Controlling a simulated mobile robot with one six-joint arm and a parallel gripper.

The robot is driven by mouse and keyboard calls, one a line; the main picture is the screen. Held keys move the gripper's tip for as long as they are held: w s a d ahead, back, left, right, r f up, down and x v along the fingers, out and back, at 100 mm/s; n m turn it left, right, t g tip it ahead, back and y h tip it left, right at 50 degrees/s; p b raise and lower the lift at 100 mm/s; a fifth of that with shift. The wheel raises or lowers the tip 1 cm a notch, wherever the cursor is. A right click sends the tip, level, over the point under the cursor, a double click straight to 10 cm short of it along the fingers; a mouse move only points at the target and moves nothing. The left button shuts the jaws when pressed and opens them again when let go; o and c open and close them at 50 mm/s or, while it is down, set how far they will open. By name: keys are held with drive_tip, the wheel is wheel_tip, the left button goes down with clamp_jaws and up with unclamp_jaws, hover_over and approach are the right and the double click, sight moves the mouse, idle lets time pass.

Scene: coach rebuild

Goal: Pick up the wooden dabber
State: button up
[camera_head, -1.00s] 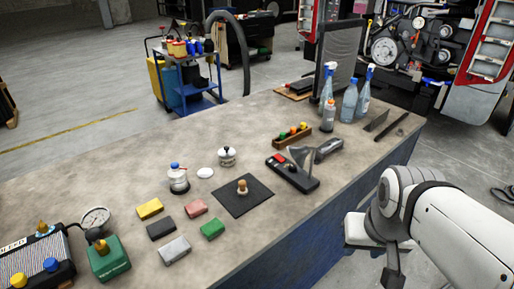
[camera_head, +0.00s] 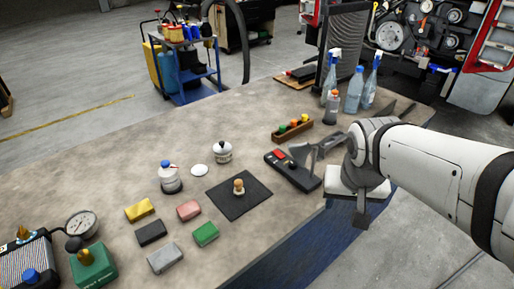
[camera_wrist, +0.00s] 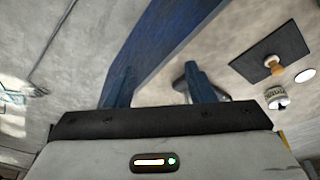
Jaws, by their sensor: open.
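The wooden dabber (camera_head: 239,187) stands upright on a square black mat (camera_head: 225,204) near the bench's front edge. In the wrist view the dabber (camera_wrist: 272,63) shows at the upper right, on its mat. My gripper (camera_wrist: 160,88) is open with nothing between its fingers. In the head view my gripper (camera_head: 361,207) hangs beside the bench's front edge, to the right of the dabber and well apart from it.
A dark switch box (camera_head: 292,171) and a grey tool stand between my gripper and the mat. Coloured blocks (camera_head: 206,234), a glass jar (camera_head: 171,178) and a white-lidded pot (camera_head: 222,152) lie around the mat. Spray bottles (camera_head: 355,90) stand farther back.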

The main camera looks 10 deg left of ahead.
drive_tip(key=w+a+f+b, duration=0.1)
drive_tip(key=w+a+f, duration=0.1)
drive_tip(key=w+a, duration=0.35)
drive_tip(key=w+a+f, duration=0.1)
drive_tip(key=w+a, duration=0.2)
drive_tip(key=a, duration=0.6)
drive_tip(key=n+t, duration=0.1)
approach(238, 182)
wheel_tip(238, 182, down, 3)
drive_tip(key=shift+y, duration=0.3)
drive_tip(key=x, duration=0.4)
drive_tip(key=w+x, duration=0.1)
drive_tip(key=x, duration=0.2)
drive_tip(key=shift+d+r+p, duration=0.15)
drive_tip(key=shift+d+p, duration=0.1)
drive_tip(key=shift+p, duration=0.1)
drive_tip(key=shift+w+f, duration=0.1)
drive_tip(key=shift+f, duration=0.3)
drive_tip(key=c, duration=1)
